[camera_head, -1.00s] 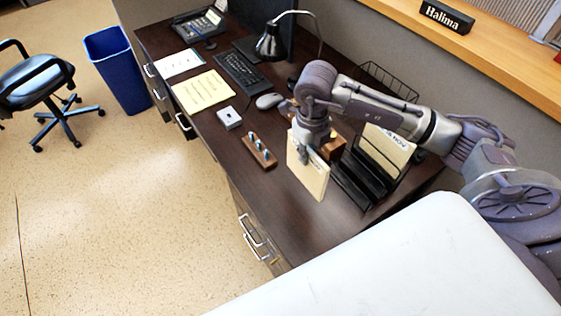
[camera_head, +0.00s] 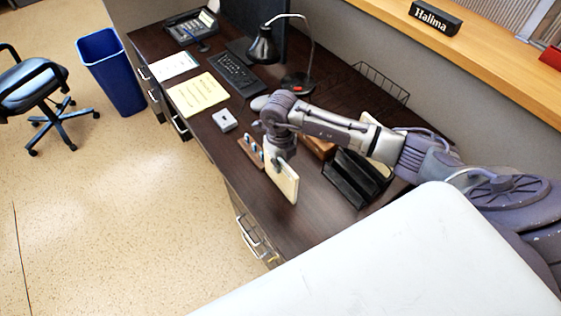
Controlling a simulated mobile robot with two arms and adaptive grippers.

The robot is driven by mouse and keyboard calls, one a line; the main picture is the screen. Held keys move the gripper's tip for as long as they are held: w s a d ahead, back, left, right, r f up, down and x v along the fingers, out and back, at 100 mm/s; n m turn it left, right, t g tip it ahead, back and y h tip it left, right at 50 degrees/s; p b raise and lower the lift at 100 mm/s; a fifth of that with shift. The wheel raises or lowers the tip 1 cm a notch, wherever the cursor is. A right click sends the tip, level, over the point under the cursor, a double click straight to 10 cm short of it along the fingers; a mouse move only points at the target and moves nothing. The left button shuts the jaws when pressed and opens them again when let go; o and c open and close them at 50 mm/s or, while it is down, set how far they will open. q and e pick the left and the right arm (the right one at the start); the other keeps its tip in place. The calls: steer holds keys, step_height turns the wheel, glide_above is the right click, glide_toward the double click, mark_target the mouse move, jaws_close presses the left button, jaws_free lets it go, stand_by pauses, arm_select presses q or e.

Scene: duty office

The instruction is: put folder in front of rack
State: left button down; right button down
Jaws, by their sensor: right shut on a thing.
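The folder (camera_head: 285,183) is cream-coloured and stands upright, held by its top edge. My right gripper (camera_head: 281,160) is shut on it. The folder is over the dark desk, left of the black rack (camera_head: 350,183) and apart from it. I cannot tell whether its lower edge touches the desk top. The rack stands near the right end of the desk, and my right arm hides part of its top and back. My left gripper is not in view.
A wooden holder with pegs (camera_head: 252,152) sits just left of the folder. A small white box (camera_head: 224,120), yellow paper (camera_head: 198,94), keyboard (camera_head: 238,74) and black lamp (camera_head: 262,47) lie farther back. A wire basket (camera_head: 381,82) stands by the partition. The desk's front right part is bare.

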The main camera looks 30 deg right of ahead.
steer(key=shift+f, duration=0.15)
steer(key=c, duration=1.2)
jaws_free()
steer(key=shift+r, duration=0.2)
step_height(320, 180, up, 11)
steer(key=b, duration=0.3)
steer(key=shift+r, duration=0.5)
